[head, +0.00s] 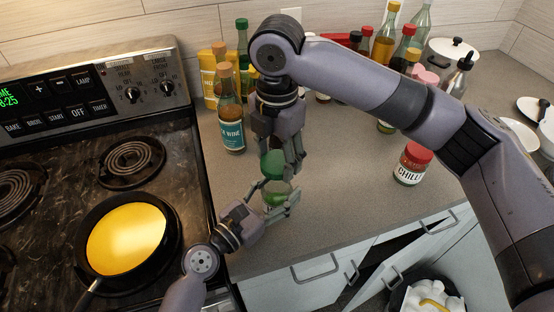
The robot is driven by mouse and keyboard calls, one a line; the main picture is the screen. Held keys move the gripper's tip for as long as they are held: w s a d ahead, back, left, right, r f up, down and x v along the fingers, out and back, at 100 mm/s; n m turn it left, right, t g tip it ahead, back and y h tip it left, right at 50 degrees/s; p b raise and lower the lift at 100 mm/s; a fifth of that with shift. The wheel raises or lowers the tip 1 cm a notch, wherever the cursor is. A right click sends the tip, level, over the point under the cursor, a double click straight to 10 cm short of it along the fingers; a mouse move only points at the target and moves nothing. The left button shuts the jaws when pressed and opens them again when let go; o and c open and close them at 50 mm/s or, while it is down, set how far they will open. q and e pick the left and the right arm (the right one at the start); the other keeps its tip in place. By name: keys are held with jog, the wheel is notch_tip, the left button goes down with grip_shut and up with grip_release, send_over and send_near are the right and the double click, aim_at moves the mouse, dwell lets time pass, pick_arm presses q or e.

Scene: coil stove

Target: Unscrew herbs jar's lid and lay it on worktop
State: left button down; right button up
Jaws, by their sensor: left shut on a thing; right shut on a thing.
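The herbs jar (277,194) has a clear body with green contents and stands upright near the front edge of the worktop (340,190). Its green lid (271,165) is on top of the body or right above it; I cannot tell whether a gap lies between them. My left gripper (280,207) comes in from the lower left and is shut around the jar's body. My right gripper (276,172) reaches down from above and is shut on the lid. The fingers hide parts of the jar and its label.
A chilli jar (411,165) with a red lid stands to the right. A wine vinegar bottle (229,115) and several other bottles stand behind. The stove with a frying pan (97,277) is at left. The worktop between the herbs and chilli jars is clear. A cabinet door (375,281) stands open below.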

pick_arm(q)
jog(key=shift+c, duration=2.4)
grip_release()
jog(key=v, duration=1.2)
